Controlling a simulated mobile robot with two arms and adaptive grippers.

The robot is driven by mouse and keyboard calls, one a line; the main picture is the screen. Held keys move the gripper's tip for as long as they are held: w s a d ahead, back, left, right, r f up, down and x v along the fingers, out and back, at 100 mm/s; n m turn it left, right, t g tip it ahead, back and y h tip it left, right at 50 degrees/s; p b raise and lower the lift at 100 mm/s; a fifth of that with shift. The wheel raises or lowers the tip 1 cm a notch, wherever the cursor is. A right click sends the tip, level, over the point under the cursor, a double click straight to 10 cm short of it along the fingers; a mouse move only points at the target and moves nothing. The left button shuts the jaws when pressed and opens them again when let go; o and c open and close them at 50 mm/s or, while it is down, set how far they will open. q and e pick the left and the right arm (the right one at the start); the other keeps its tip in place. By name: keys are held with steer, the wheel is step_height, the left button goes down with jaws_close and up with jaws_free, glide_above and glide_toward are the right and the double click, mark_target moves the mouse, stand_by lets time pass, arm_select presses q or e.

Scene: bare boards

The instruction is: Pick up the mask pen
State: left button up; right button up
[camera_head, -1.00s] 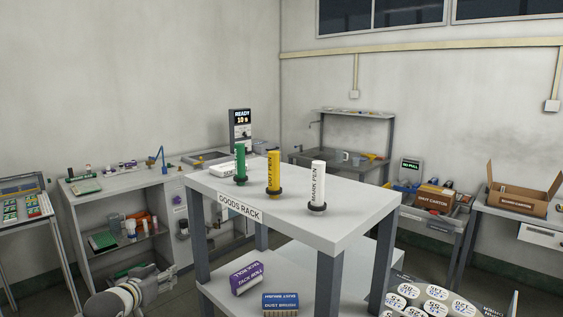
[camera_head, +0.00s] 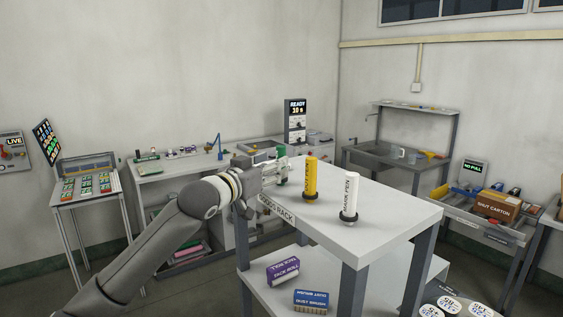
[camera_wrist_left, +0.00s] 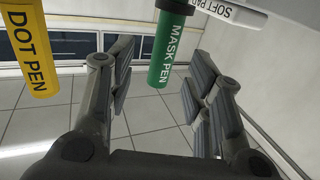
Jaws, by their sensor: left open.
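The mask pen (camera_wrist_left: 172,45) is a green cylinder with white lettering. In the left wrist view it lies between the two spread fingers of my left gripper (camera_wrist_left: 160,82), with clear space on both sides. My left gripper is open and holds nothing. My right gripper is not in view.
On the goods rack (camera_head: 397,212) stand the yellow dot pen (camera_head: 311,178), close beside my gripper, and the white mark pen (camera_head: 350,196). Purple (camera_head: 283,271) and blue (camera_head: 313,301) boxes lie on the lower shelf.

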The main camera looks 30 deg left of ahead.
arm_select(q)
steer(key=shift+w, duration=0.3)
steer(key=w+p, duration=0.3)
steer(key=w, duration=0.1)
steer(key=shift+a, duration=0.25)
steer(key=shift+w+d+f+p, duration=0.1)
steer(key=shift+w+f+p, duration=0.1)
steer(key=shift+w+p, duration=0.2)
steer(key=c, duration=1)
